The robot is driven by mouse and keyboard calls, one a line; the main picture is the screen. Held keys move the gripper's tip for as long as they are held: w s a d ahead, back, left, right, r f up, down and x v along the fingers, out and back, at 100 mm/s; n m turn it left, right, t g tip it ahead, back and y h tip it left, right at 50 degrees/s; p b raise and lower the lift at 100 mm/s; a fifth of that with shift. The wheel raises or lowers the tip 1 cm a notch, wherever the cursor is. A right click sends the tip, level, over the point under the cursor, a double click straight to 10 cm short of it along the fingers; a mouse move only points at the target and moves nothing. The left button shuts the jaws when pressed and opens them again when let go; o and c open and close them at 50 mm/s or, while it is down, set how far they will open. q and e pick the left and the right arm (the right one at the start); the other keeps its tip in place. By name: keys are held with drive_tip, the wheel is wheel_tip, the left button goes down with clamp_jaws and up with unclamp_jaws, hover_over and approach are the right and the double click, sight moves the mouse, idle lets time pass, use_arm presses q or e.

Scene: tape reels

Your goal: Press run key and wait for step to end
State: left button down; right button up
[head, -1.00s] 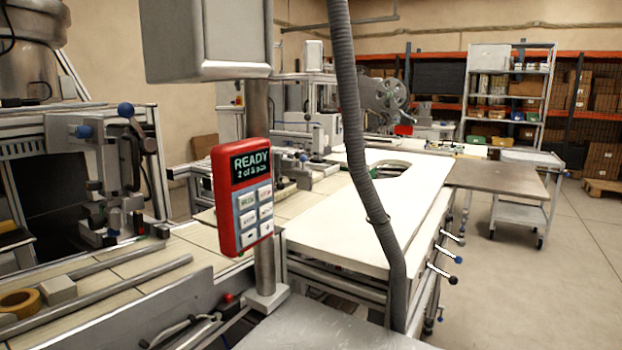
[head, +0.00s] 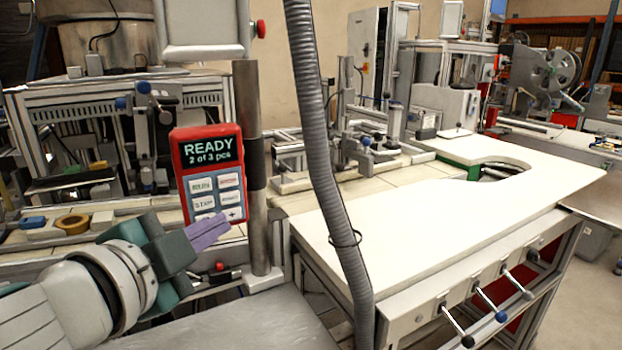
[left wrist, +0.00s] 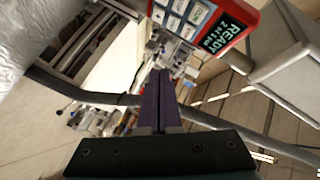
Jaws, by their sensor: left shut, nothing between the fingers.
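A red control pendant (head: 178,148) with a dark screen and several light keys hangs beside a grey metal post. Its screen reads "READY 2 of 3 pcs". Which key is the run key is too blurred to tell. My left gripper (head: 222,222) is shut and empty, its purple fingers just below and in front of the lower keys. I cannot tell whether the fingertips touch the pendant. My right gripper is not in view.
A metal post (head: 250,150) stands right of the pendant, and a grey corrugated hose (head: 325,150) hangs in front of the white table (head: 430,210). Handles with ball ends (head: 490,306) stick out from the table's front. A tape roll (head: 73,224) lies at the left.

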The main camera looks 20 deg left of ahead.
sight(201, 186)
use_arm(q)
drive_tip(key=w+a+b, duration=0.1)
drive_tip(key=w+a, duration=0.4)
drive_tip(key=a, duration=0.2)
drive_tip(key=shift+w, duration=0.3)
idle(0.3)
idle(1.9)
drive_tip(key=shift+w+a, duration=0.25)
drive_tip(key=shift+a, duration=0.05)
